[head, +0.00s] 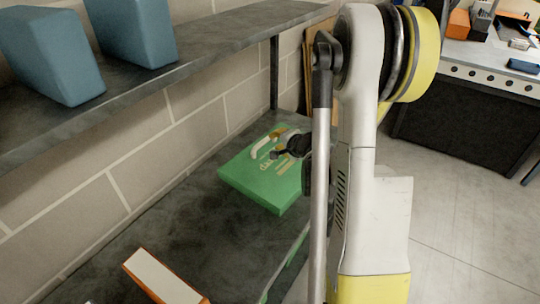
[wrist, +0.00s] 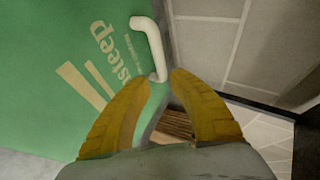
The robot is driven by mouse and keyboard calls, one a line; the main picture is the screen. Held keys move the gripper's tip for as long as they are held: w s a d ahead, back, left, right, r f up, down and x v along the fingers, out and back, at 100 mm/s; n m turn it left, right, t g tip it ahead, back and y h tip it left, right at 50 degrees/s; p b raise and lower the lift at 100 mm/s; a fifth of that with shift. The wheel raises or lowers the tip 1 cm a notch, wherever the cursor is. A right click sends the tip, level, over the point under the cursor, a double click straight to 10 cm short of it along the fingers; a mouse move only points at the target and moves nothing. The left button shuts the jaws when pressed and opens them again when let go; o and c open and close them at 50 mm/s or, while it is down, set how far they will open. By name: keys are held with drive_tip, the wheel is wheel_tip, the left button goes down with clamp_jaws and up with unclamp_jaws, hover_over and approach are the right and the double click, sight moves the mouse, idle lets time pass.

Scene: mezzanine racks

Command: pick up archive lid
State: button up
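The archive lid appears to be the flat green panel with pale lettering (head: 250,185) lying on the lower shelf; it also fills the left of the wrist view (wrist: 50,50). A white bar handle (head: 266,146) stands on it, and the handle shows in the wrist view (wrist: 151,40) too. My gripper (head: 280,144) is low over the lid at the handle. In the wrist view its yellow fingers (wrist: 162,80) are apart, with the handle's near end between or just beyond the tips. I cannot tell whether either finger touches it. My arm hides the lid's right side in the head view.
The dark lower shelf (head: 180,235) runs along a block wall (head: 150,150). An upper shelf (head: 200,50) with two blue boxes (head: 50,55) overhangs at left. An orange-edged box (head: 160,278) lies nearer. A workbench (head: 480,70) stands across the floor at right.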

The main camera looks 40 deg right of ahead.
sight(268, 140)
drive_tip(key=b+x, duration=0.1)
drive_tip(key=x, duration=0.3)
drive_tip(key=shift+f, duration=0.1)
drive_tip(key=b+x, duration=0.1)
drive_tip(key=x, duration=0.1)
drive_tip(key=b+x, duration=0.1)
drive_tip(key=x, duration=0.2)
drive_tip(key=shift+a+b, duration=0.2)
drive_tip(key=shift+b, duration=0.15)
drive_tip(key=shift+w, duration=0.1)
clamp_jaws()
